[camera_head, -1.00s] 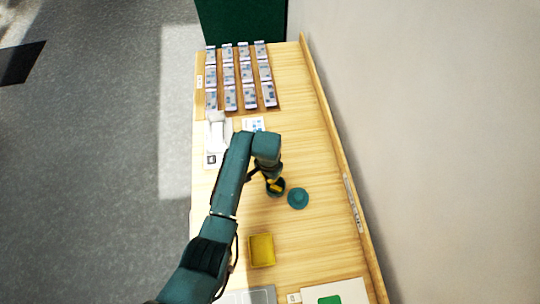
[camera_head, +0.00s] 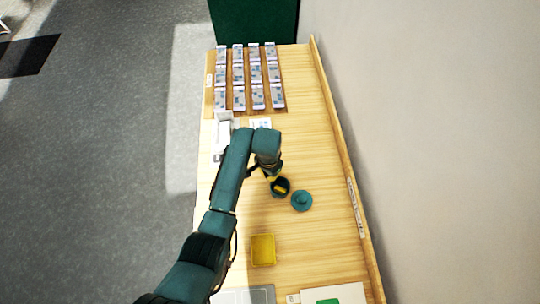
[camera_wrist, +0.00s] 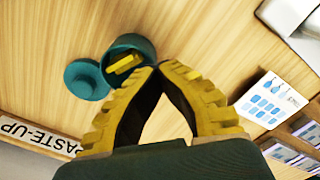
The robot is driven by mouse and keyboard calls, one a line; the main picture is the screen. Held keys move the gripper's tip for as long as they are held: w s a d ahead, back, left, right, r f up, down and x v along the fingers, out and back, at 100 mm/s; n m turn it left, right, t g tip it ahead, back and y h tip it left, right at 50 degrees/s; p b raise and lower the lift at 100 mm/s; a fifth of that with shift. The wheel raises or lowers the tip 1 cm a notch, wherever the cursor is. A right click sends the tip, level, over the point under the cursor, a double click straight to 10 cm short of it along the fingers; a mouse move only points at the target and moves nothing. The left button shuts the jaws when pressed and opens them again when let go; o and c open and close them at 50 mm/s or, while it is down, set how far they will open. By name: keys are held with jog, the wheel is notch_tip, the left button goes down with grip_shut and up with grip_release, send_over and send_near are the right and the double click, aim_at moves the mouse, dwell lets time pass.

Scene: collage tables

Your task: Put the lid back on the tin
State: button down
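The tin (camera_head: 281,191) is a round teal container standing open on the table, with a yellow block inside. It also shows in the wrist view (camera_wrist: 149,47), just beyond my fingertips. The lid (camera_head: 302,201), a teal disc with a raised knob, lies flat beside the tin, to its right in the head view and its lower left in the wrist view (camera_wrist: 87,79). My gripper (camera_wrist: 162,67) has yellow ridged fingers whose tips come together with nothing between them. In the head view my arm partly covers the gripper (camera_head: 272,173), close to the tin's upper left.
A yellow tray (camera_head: 263,250) sits nearer on the table. A rack (camera_head: 244,82) of several packets stands at the far end, with a white box (camera_head: 224,131) and a printed card (camera_wrist: 270,100) before it. A raised wooden edge (camera_head: 340,150) runs along the wall.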

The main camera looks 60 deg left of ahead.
jog(key=s+a+r+p, duration=0.2)
jog(key=s+a+r, duration=0.1)
jog(key=a, duration=0.3)
jog(key=shift+s+r+p, duration=0.2)
jog(key=shift+r+p, duration=0.2)
jog(key=shift+r, duration=0.25)
dwell(2.9)
jog(key=s+a+r+p, duration=0.1)
jog(key=s+a+r, duration=0.2)
jog(key=a, duration=0.3)
jog(key=shift+s+r, duration=0.15)
jog(key=shift+r, duration=0.4)
dwell(2.7)
